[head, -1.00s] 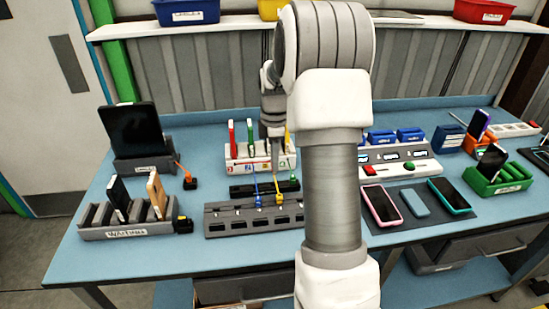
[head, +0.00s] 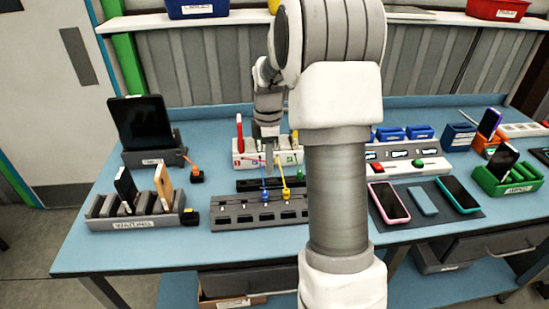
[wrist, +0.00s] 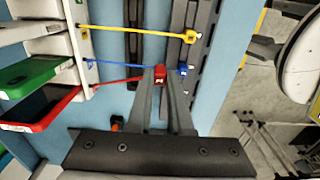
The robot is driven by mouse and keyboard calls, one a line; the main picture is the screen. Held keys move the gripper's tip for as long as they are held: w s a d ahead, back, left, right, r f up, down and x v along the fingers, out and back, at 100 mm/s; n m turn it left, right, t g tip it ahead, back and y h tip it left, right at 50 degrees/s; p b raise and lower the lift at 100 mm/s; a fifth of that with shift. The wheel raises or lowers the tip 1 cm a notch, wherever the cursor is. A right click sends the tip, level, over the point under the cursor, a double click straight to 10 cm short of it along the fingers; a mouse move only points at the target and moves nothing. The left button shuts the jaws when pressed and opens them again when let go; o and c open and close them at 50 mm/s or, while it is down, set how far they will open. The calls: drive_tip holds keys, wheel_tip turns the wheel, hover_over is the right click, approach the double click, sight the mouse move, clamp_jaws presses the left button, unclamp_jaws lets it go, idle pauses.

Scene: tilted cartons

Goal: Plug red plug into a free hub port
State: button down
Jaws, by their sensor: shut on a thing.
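My gripper (wrist: 160,84) is shut on the red plug (wrist: 159,72) in the wrist view. A red cable runs from it left to the white phone rack (wrist: 78,15). The grey hub (wrist: 179,18) is a long strip beyond the fingertips. It also shows in the head view (head: 246,219), with a row of slots. The blue plug (wrist: 183,69) and yellow plug (wrist: 191,37) are at the hub; how deep they sit is unclear. In the head view my gripper (head: 269,168) is just behind the hub, above a dark strip (head: 245,186). The red plug is not clear there.
A green plug (head: 300,176) lies right of the dark strip. A stand with a black tablet (head: 141,122) and the waiting rack (head: 140,223) are at left. Phones on a dark mat (head: 424,218) are at right.

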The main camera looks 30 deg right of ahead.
drive_tip(key=s+a, duration=0.1)
drive_tip(key=a, duration=0.7)
drive_tip(key=shift+a, duration=0.3)
idle(0.5)
idle(0.6)
drive_tip(key=shift+f+b, duration=1.7)
drive_tip(key=shift+f, duration=0.85)
drive_tip(key=shift+f+b, duration=0.4)
drive_tip(key=shift+f, duration=0.3)
drive_tip(key=c, duration=0.8)
unclamp_jaws()
drive_tip(key=shift+o, duration=0.4)
